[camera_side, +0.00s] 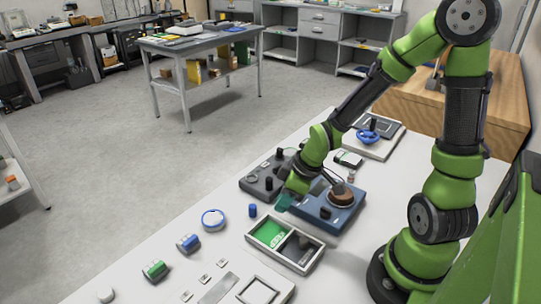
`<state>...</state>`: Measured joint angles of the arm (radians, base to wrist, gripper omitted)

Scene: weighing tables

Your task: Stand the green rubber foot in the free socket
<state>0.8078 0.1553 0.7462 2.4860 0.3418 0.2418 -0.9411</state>
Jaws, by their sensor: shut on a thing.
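My gripper (292,190) is low over the white table, at the left edge of a blue box-shaped device (347,216). A small dark teal-green piece (284,203) shows just below its fingers and looks like the green rubber foot, held. The fingers are small and partly hidden by the green wrist. The blue device carries a brown round part (341,193) and a dark round spot (326,212). I cannot tell which spot is the free socket. Whether the held piece touches the device or the table is also unclear.
A two-part tray (299,270), one part green, stands in front. A dark grey device (260,186) is behind my gripper. A blue cylinder (253,210), a round blue-rimmed piece (213,219) and striped pieces (155,270) lie left. A scale with a blue bowl (368,137) stands farther back.

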